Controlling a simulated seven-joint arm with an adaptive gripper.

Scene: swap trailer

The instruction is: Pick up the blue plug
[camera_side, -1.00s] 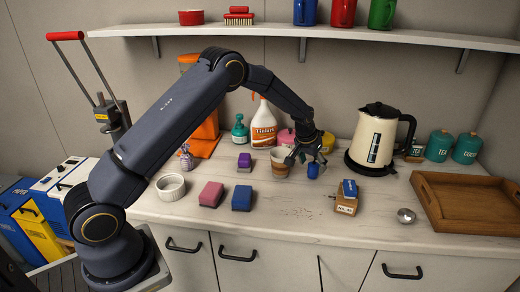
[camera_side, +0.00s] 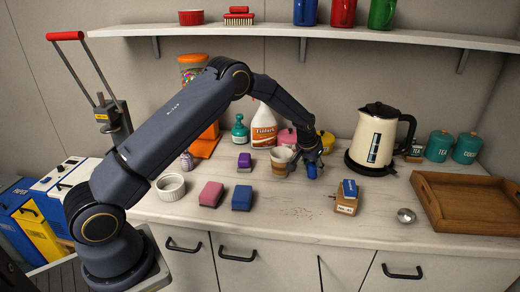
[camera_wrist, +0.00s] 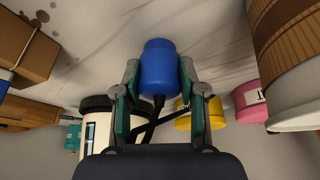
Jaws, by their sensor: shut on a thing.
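The blue plug (camera_wrist: 158,70) is a short blue cylinder with a black cord at its lower end in the wrist view. My gripper (camera_wrist: 158,82) is shut on it, one finger on each side. In the side view my gripper (camera_side: 312,160) holds the blue plug (camera_side: 313,171) between the patterned cup and the kettle. The fingers partly cover it there. Whether the plug touches the counter cannot be told.
A patterned cup (camera_side: 282,162) stands close left of my gripper. A cream kettle (camera_side: 374,136) stands to the right. Bare counter (camera_side: 300,225) lies in front.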

